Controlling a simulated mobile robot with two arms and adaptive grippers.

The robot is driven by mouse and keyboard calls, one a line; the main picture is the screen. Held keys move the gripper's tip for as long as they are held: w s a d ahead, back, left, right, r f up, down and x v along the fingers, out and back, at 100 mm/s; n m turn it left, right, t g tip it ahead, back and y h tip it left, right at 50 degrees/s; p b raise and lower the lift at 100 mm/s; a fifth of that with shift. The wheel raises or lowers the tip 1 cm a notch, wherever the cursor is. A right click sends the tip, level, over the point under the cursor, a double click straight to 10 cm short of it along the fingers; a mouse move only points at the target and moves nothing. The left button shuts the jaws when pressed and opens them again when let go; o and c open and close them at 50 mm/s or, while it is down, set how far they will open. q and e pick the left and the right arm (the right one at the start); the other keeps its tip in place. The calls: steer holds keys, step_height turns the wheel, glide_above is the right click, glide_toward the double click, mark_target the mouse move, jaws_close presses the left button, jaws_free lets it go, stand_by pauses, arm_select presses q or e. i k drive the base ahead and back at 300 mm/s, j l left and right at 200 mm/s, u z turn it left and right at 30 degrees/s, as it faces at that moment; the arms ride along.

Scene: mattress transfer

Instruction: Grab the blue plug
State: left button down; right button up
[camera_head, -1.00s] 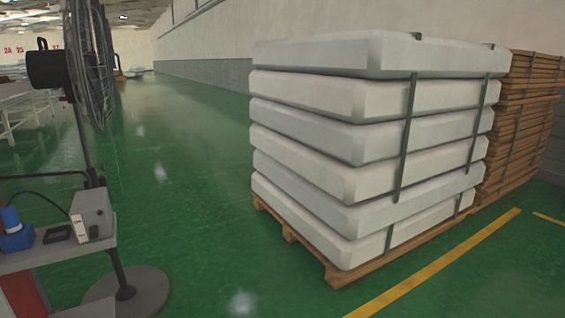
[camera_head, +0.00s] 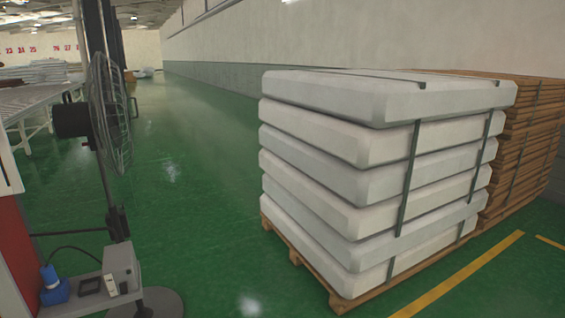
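The blue plug (camera_head: 53,284) sits at the lower left on a grey shelf (camera_head: 90,303). Its round upper part stands on a wider blue base. Beside it on the shelf are a small dark item (camera_head: 89,286) and a grey box (camera_head: 120,264) with a white piece at its front. A dark cable (camera_head: 72,248) arches from near the plug toward the grey box. Neither of my grippers is in view.
A pedestal fan (camera_head: 108,110) stands behind the shelf. A strapped stack of white mattresses (camera_head: 375,150) on a wooden pallet (camera_head: 283,238) fills the right, with brown wooden stacks (camera_head: 525,140) behind. Green floor (camera_head: 195,190) is clear between. A conveyor (camera_head: 35,102) stands at far left.

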mark_target(48, 274)
steer(key=j+u, duration=0.1)
steer(key=u, duration=1.4)
steer(key=i+l+u, duration=0.1)
steer(key=i+u, duration=0.3)
steer(key=i+l+u, duration=0.15)
steer(key=u, duration=0.2)
steer(key=i+l+u, duration=0.4)
steer(key=k+j, duration=0.1)
